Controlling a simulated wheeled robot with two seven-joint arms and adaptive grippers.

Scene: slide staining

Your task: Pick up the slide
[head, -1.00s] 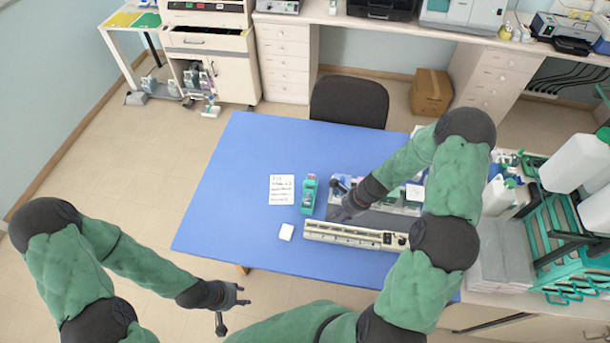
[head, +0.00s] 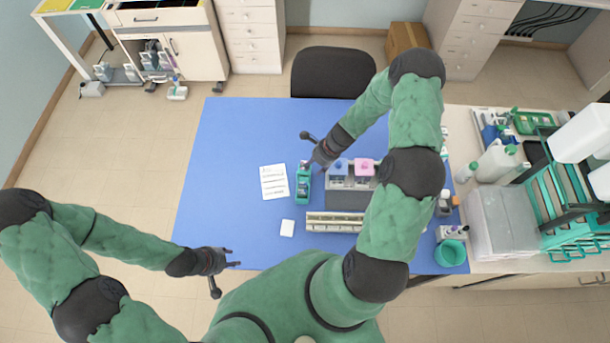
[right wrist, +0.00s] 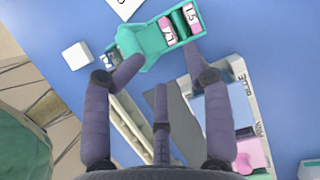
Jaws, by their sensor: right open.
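A teal slide box (head: 303,184) lies on the blue table. In the right wrist view the box (right wrist: 150,42) is open at one end and shows slides with pink-and-white label ends (right wrist: 168,31). My right gripper (head: 315,158) is at the far end of the box, beside and above it. In the right wrist view its fingers (right wrist: 162,78) are spread, with nothing between them; the box is beyond the fingertips. My left gripper (head: 232,258) hangs at the near left table edge, fingers apart and empty.
A white block (head: 287,228) and a written sheet (head: 273,181) lie to the left. The table's left part is clear.

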